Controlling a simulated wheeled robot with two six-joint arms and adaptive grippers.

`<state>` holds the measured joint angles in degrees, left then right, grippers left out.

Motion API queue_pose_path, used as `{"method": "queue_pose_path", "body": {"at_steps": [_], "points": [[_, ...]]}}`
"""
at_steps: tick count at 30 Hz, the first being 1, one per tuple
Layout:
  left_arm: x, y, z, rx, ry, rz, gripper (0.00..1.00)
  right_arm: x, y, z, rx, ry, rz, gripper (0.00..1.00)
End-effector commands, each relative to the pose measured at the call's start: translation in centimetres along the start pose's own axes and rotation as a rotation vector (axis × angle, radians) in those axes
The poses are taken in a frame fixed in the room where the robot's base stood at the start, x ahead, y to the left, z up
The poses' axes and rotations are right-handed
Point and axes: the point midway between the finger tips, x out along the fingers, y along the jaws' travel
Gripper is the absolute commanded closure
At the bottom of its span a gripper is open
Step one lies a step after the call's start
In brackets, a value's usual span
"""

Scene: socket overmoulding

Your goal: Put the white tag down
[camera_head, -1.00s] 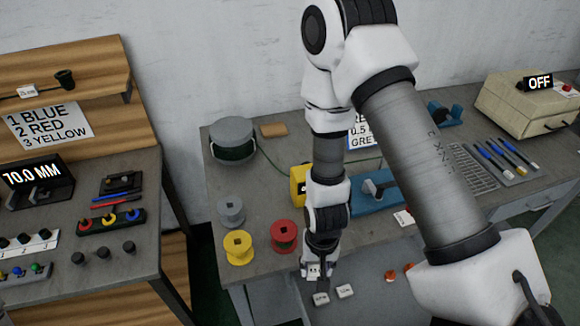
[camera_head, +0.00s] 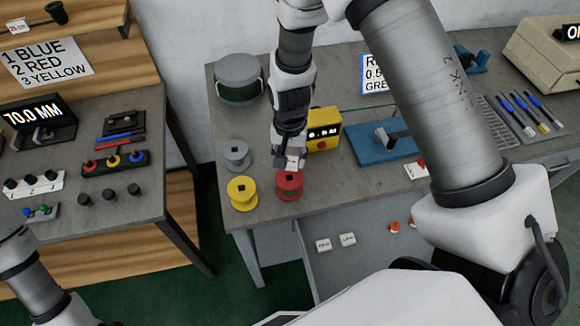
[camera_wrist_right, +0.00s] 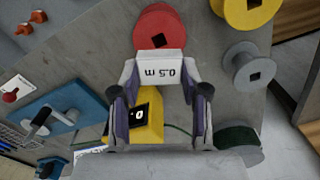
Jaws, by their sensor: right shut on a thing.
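I cannot tell whether the tag touches the table (camera_head: 330,182). Two other white tags (camera_head: 323,244) (camera_head: 347,239) lie on a lower grey surface. Part of my left arm shows at lower left; its gripper is out of view.
A yellow spool (camera_head: 242,193) and a grey spool (camera_head: 237,155) stand left of the red one. A green wire reel (camera_head: 239,80) is behind. A blue fixture (camera_head: 384,143) stands to the right. Some bare tabletop lies right of the red spool.

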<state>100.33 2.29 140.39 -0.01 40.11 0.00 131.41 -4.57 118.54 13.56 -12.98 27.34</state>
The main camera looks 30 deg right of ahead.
Motion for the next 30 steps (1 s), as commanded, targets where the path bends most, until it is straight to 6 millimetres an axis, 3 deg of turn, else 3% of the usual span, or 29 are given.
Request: {"method": "queue_pose_path", "body": {"at_steps": [3, 6, 13, 28, 29, 30], "points": [[2.9, 0.0, 0.1, 0.000, -0.001, 0.000, 0.65, 2.9, 0.1, 0.1, 0.000, -0.001, 0.001, 0.73], [3.9, 0.0, 0.1, 0.000, -0.002, 0.000, 0.65, 3.7, 0.1, 0.0, 0.000, 0.000, 0.000, 0.73], [3.4, 0.0, 0.0, 0.000, -0.001, 0.000, 0.65, 3.2, 0.1, 0.1, -0.001, 0.000, 0.000, 0.73], [3.8, 0.0, 0.1, 0.000, -0.001, 0.000, 0.65, 4.5, 0.1, 0.1, -0.001, 0.000, 0.000, 0.73], [3.8, 0.0, 0.1, 0.000, -0.001, 0.000, 0.65, 4.5, 0.1, 0.1, -0.001, 0.000, 0.000, 0.45], [3.8, 0.0, 0.1, 0.000, -0.001, 0.000, 0.65, 4.5, 0.1, 0.1, -0.001, 0.000, 0.000, 0.31]]}}
